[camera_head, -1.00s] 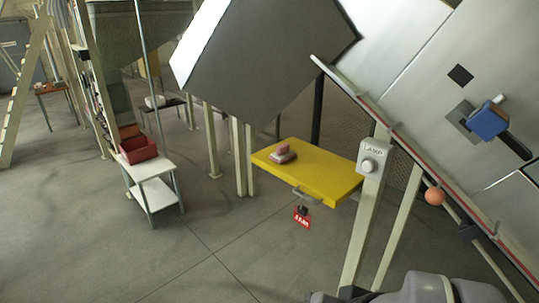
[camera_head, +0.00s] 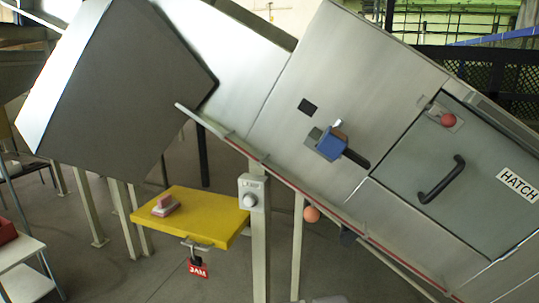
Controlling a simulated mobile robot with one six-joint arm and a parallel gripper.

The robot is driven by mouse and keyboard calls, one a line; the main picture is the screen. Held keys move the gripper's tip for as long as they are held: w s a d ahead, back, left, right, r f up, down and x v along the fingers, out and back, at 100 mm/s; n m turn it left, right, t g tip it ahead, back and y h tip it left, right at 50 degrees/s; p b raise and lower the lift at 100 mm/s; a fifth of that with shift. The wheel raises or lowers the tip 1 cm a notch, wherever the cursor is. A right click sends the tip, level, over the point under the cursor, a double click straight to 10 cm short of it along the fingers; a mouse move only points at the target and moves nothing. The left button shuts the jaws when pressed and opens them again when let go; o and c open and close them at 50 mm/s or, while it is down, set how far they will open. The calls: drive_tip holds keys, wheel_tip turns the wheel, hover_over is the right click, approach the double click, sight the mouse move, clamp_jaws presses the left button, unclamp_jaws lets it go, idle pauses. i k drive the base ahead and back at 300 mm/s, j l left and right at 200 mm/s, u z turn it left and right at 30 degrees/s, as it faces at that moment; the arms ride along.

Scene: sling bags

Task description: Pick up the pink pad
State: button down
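The pink pad (camera_head: 164,203) lies on the left part of a yellow tabletop (camera_head: 206,226). It looks like a small pink block on a paler pink base; at this size I cannot tell whether these are one piece or two. My gripper does not show in the current view. A small grey shape at the bottom edge may be part of my arm, but no fingers are visible.
A post with a white knob box (camera_head: 251,193) stands at the yellow top's right edge. A red JAM tag (camera_head: 198,269) hangs below its front. A white shelf table (camera_head: 22,262) stands at left. A large grey machine with a hatch handle (camera_head: 441,181) slants across the right.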

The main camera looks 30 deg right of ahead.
sight(166, 205)
drive_tip(key=i+z, duration=0.15)
drive_tip(key=i, duration=0.4)
drive_tip(key=i+j+z, duration=0.15)
drive_tip(key=i, duration=0.4)
drive_tip(key=i+j+z, duration=0.15)
drive_tip(key=i, duration=0.4)
